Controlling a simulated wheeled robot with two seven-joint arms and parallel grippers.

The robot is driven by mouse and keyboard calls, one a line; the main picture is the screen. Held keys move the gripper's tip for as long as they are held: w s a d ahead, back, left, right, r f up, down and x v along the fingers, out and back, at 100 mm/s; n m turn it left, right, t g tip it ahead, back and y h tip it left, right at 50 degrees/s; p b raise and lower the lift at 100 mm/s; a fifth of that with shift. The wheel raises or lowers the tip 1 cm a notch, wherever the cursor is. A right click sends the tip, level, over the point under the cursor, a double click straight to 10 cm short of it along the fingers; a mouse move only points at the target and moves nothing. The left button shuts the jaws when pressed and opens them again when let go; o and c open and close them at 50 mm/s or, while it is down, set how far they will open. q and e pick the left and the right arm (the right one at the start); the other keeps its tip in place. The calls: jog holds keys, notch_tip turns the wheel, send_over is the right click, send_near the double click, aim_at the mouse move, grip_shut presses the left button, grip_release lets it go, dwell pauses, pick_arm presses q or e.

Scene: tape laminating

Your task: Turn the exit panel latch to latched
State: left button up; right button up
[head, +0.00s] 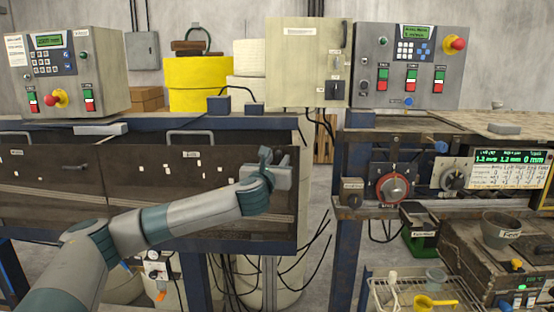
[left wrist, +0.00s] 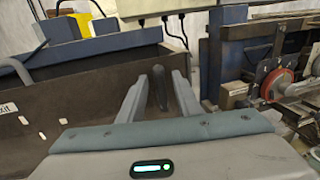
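The exit panel (head: 225,180) is the dark right-hand panel on the front of the machine in the head view, with a small Exit label (head: 191,154). It also shows in the left wrist view (left wrist: 85,95). Its latch (left wrist: 160,88) is a dark handle near the panel's right end, pointing roughly upright in the wrist view. My left gripper (left wrist: 158,92) is open, with one finger on each side of the latch and visible gaps beside it. In the head view my left gripper (head: 277,160) mostly hides the latch. My right gripper is not in view.
A neighbouring dark panel (head: 50,180) with its own handle lies to the left. A blue frame post and a red-ringed dial (head: 393,187) stand to the right. Black cables hang below the panel. A control box (head: 410,65) stands above.

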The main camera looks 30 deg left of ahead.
pick_arm(q)
grip_shut()
